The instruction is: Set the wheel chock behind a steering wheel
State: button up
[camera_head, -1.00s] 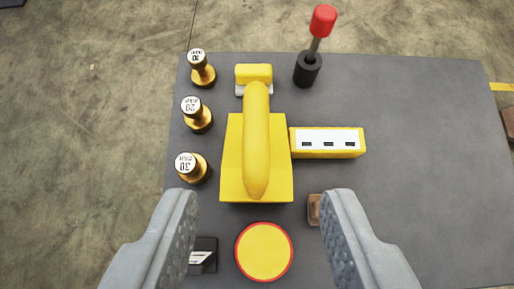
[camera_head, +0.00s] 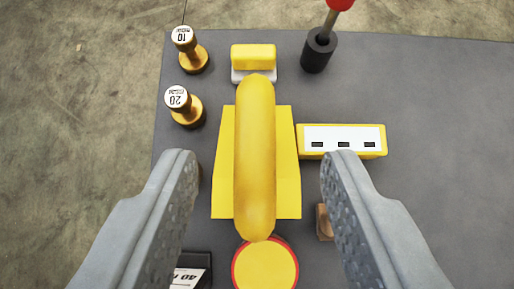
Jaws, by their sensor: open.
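The yellow wheel chock (camera_head: 225,180), a block with a thick rounded yellow handle (camera_head: 255,165) on top, sits on a dark grey table. My gripper (camera_head: 257,160) is open, with its two grey fingers apart on the left and right of the handle. The handle lies between the fingers in the picture, and I see no contact. No steering wheel can be made out in view.
Brass weights (camera_head: 188,107) stand left of the chock. A yellow-and-white block (camera_head: 342,140), a red-tipped lever (camera_head: 320,45), a small yellow block (camera_head: 253,60), a red-rimmed yellow disc (camera_head: 266,268) and a brown block (camera_head: 324,222) surround it. The table (camera_head: 440,120) is clear at right.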

aim_at(256, 138)
jog(key=shift+x, duration=2.9)
jog(key=shift+w+r, duration=0.1)
jog(key=shift+a, duration=0.1)
grip_shut()
jog(key=shift+r, duration=0.1)
